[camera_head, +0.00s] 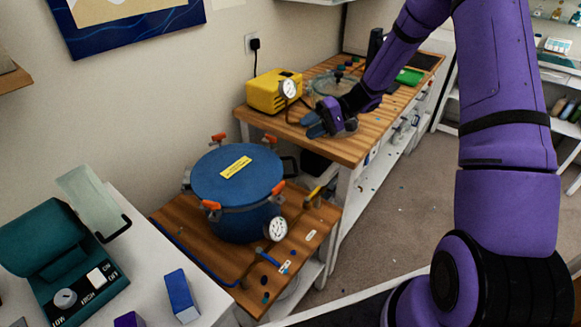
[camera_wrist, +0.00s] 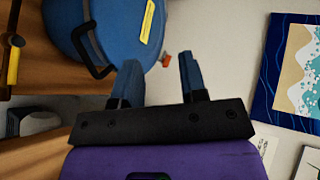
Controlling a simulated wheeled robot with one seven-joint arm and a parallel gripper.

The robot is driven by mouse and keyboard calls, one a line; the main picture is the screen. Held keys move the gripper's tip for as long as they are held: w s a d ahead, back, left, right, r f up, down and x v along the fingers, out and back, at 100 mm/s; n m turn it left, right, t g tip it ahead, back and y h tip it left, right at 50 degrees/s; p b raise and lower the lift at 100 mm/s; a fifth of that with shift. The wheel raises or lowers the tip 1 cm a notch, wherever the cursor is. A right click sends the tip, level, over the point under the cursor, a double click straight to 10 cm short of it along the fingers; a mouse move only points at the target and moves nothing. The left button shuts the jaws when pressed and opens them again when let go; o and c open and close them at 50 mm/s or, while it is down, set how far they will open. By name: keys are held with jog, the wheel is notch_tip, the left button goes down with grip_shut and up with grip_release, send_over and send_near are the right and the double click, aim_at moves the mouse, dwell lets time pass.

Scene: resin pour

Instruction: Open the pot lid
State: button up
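The blue pot (camera_head: 238,226) stands on the low wooden table with its round blue lid (camera_head: 212,178) on top. Several orange-tipped clamps (camera_head: 211,205) sit around the lid's rim, and a yellow label lies on the lid. A black handle (camera_head: 290,166) sticks out on the pot's right side. In the wrist view, the blue lid (camera_wrist: 108,22) and the black handle (camera_wrist: 90,62) show at the upper left, beyond the fingers. My gripper (camera_head: 318,124) is over the near end of the workbench, right of and behind the pot. Its fingers (camera_wrist: 159,80) are apart and empty.
A pressure gauge (camera_head: 277,228) and a yellow-handled valve project from the pot's front right. The workbench (camera_head: 350,148) holds a yellow pump (camera_head: 268,94) and a glass-lidded vessel (camera_head: 334,84). A white counter with a teal appliance (camera_head: 62,262) stands at the front left.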

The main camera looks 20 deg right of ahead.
notch_tip(320, 180, down, 7)
jog(key=w+d+m+t+y, duration=0.2)
jog(key=w, duration=0.1)
send_near(294, 163)
jog(key=a+f, duration=0.2)
jog(key=a, duration=0.2)
jog(key=x, duration=0.6)
jog(key=shift+w+r, duration=0.2)
jog(key=shift+x, duration=0.8)
grip_shut()
